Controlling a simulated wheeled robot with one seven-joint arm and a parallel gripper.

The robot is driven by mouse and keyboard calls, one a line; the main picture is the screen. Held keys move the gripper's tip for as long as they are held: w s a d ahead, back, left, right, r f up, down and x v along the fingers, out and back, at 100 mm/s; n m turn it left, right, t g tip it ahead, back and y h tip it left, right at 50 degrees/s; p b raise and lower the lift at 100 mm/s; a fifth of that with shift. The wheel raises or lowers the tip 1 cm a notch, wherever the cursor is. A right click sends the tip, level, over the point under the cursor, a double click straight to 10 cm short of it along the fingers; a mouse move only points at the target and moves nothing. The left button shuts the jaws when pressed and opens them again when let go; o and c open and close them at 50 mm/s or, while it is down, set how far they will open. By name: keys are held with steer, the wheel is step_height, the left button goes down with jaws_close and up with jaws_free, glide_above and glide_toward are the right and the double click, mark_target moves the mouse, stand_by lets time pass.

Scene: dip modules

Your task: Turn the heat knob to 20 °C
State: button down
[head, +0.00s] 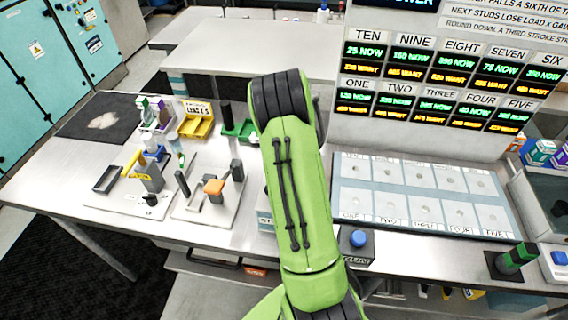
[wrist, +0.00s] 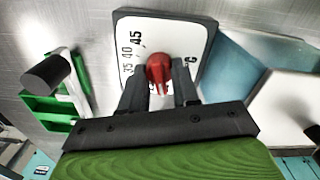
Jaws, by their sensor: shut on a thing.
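The red heat knob (wrist: 159,68) sits on a white dial plate (wrist: 168,28) with a dark rim in the wrist view. Printed numbers that look like 35, 40 and 45 run up the plate's left side, and a partly hidden mark shows at its right. My gripper (wrist: 161,90) has its two dark fingers on either side of the knob and is shut on it. A 20 mark cannot be made out, and the knob's exact setting cannot be read. In the head view my green arm hides the knob, the dial and my gripper.
A green holder (wrist: 48,105) and a dark cylinder (wrist: 45,73) stand left of the dial. In the head view, a yellow tray (head: 197,122) and small stands occupy the left of the bench (head: 62,178). A blue button (head: 358,238) and a labelled panel (head: 385,172) lie right of my arm.

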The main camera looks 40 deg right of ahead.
steer(key=c, duration=0.8)
jaws_free()
step_height(320, 180, up, 16)
steer(key=shift+f+p, duration=0.1)
steer(key=shift+p, duration=0.8)
